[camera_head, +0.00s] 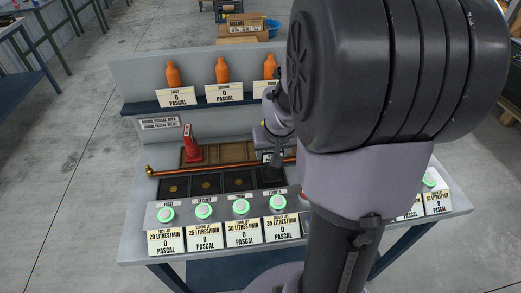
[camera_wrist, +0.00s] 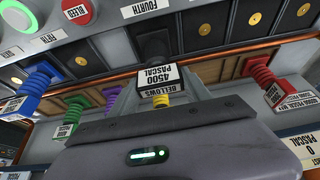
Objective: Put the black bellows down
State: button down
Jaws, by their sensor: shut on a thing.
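My arm hides much of this spot, and I cannot tell whether the bellows touches the tray.
A red bellows (camera_head: 193,151) stands at the tray's left. Several coloured bellows flank mine in the wrist view, including one with a red coil (camera_wrist: 262,75). Orange bottles (camera_head: 222,70) stand on the back shelf.

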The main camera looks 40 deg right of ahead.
jog(key=shift+f, duration=0.3)
jog(key=shift+c, duration=2.4)
grip_release()
jog(key=p+v, duration=0.5)
jog(key=v, duration=0.7)
jog(key=s+a+r+y, duration=0.1)
jog(key=s+a+r, duration=0.1)
jog(key=a, duration=0.6)
jog(key=s+a+r+n+t+y, duration=0.1)
jog(key=s+a+r+y, duration=0.1)
jog(key=a, duration=0.6)
jog(key=s+a+r+n+t+y, duration=0.1)
jog(key=s+a+r, duration=0.2)
jog(key=a, duration=0.6)
jog(key=shift+s, duration=0.75)
